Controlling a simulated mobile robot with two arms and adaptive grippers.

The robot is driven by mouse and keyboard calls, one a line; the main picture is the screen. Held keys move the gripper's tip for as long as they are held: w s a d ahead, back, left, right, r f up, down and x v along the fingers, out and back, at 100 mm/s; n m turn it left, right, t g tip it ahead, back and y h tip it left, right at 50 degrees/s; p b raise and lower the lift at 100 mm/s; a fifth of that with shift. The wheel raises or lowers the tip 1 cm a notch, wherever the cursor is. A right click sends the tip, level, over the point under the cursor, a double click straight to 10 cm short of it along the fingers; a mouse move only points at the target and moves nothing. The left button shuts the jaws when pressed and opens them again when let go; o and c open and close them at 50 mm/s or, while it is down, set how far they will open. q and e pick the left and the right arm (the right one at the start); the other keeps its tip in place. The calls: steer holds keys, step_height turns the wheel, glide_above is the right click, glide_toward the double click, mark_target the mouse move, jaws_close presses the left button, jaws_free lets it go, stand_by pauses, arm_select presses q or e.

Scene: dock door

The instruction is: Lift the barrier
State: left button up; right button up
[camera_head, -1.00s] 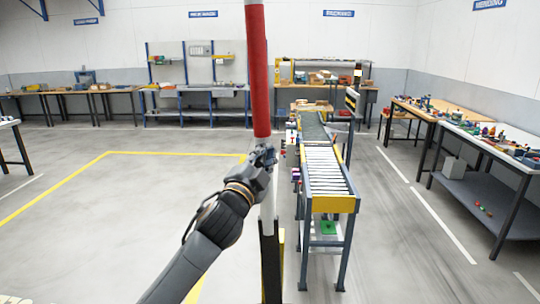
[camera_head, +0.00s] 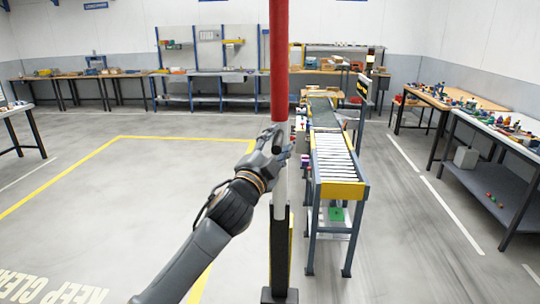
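The barrier pole (camera_head: 280,62) stands upright, red above and white below, and its top runs out of the picture. Its white lower part meets a dark post (camera_head: 279,245) with a yellow strip at its side. My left gripper (camera_head: 281,140) is at the white part just below the red section. Its fingers look spread apart, in front of and beside the pole; whether they touch it I cannot tell. My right gripper is not in view.
A roller conveyor (camera_head: 342,190) with a yellow end stands close to the right of the post. Workbenches (camera_head: 465,112) with small parts line the right side and the back. The floor left of the post, with a yellow line (camera_head: 185,138), is clear.

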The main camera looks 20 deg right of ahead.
arm_select(q)
steer(key=v, duration=1.1)
steer(key=shift+s+a+f, duration=0.2)
steer(key=shift+s, duration=0.05)
